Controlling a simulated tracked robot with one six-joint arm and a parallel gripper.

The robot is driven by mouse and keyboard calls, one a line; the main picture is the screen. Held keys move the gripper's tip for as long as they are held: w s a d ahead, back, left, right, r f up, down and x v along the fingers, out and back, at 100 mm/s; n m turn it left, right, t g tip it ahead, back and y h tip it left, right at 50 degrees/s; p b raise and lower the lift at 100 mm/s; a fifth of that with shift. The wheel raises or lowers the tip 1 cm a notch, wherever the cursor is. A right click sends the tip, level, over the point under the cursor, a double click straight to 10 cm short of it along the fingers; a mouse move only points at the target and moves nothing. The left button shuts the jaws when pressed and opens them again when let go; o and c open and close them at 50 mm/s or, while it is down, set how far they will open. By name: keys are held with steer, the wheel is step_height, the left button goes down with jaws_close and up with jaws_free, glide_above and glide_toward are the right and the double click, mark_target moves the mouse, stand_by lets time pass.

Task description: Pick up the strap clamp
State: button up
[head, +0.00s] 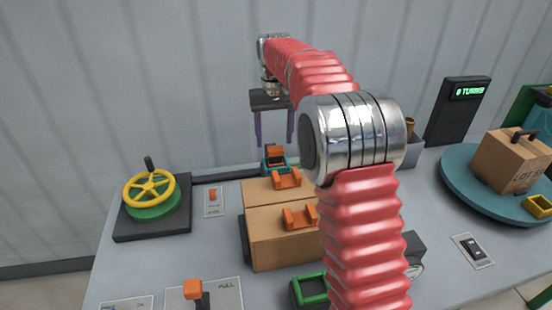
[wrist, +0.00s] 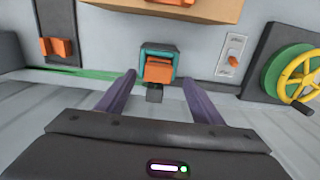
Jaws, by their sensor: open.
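What looks like the strap clamp, a teal frame with an orange block (head: 276,153), stands at the back edge of the table behind the cardboard boxes. In the wrist view the clamp (wrist: 158,68) is just ahead of my fingertips, near the middle, with a small dark tab at its near side. My gripper (head: 274,130) is open and empty, its two purple fingers pointing down above and behind the clamp. In the wrist view my gripper (wrist: 158,82) has one finger on each side of the clamp's line, apart from it.
Cardboard boxes (head: 283,240) with orange handles are close in front of the clamp. A yellow handwheel (head: 150,187) and a small orange switch (head: 212,196) stand to the left. A teal turntable (head: 460,180) bears a box (head: 510,160) at right. A grey corrugated wall (head: 130,90) rises behind.

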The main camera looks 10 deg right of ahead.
mark_target(275, 148)
steer(key=shift+d+f, duration=0.15)
steer(key=shift+f, duration=2.45)
steer(key=shift+c, duration=0.4)
steer(key=c, duration=1.1)
steer(key=shift+w+r, duration=0.1)
steer(key=shift+c, duration=0.2)
step_height(275, 148, up, 9)
steer(key=shift+r, duration=0.45)
